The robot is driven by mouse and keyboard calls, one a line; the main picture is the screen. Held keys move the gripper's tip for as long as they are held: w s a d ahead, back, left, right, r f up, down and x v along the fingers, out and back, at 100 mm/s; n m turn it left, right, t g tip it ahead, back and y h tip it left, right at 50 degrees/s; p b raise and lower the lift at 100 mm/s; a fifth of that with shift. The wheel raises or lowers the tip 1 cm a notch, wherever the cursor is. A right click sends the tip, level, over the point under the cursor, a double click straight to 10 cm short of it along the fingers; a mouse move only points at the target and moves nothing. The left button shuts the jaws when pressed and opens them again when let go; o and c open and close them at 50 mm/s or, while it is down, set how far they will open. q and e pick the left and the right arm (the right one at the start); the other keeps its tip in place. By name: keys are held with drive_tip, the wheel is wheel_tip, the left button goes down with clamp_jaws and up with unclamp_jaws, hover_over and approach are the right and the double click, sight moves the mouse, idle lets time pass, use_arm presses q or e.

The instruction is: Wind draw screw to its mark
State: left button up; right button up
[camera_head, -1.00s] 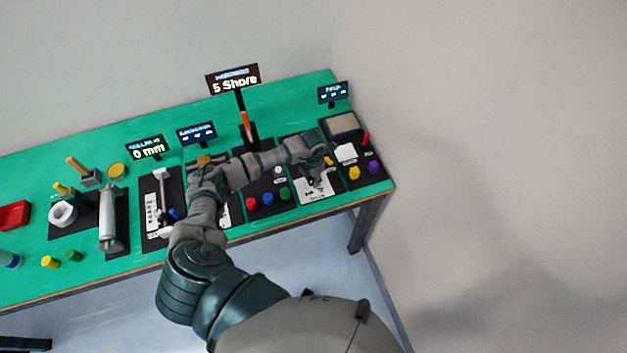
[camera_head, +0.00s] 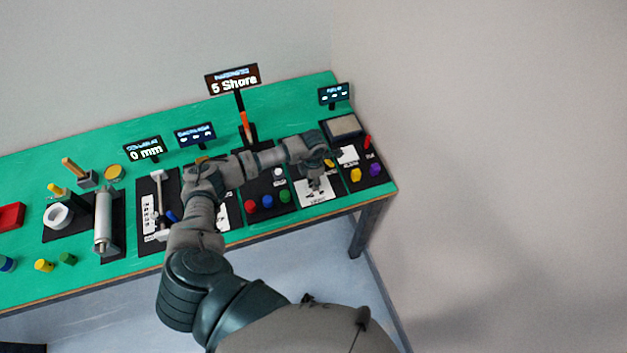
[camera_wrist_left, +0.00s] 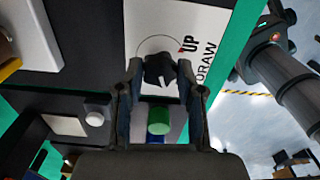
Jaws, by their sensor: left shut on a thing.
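The draw screw shows in the left wrist view as a dark knob (camera_wrist_left: 159,68) with a pale pointer. It stands on a white plate (camera_wrist_left: 146,22) with a thin circle, a small red mark and the words "UP" and "DRAW". In the head view the plate (camera_head: 312,200) lies near the table's right front. My left gripper (camera_wrist_left: 160,82) is shut on the knob, one finger on each side. In the head view the gripper (camera_head: 316,188) points down over the plate and hides the knob. My right gripper is not in view.
Red (camera_head: 250,205), blue and green buttons stand left of the plate. Yellow (camera_head: 355,175) and purple (camera_head: 375,170) knobs stand right of it. A display (camera_head: 232,80) behind reads "5 Shore"; another (camera_head: 145,149) reads "0 mm". The table's front edge is close.

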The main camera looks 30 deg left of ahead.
use_arm(q)
drive_tip(key=o, duration=1.2)
drive_tip(key=shift+a, duration=0.1)
drive_tip(key=shift+c, duration=0.2)
wheel_tip(320, 180, up, 12)
drive_tip(key=shift+w+f, duration=0.1)
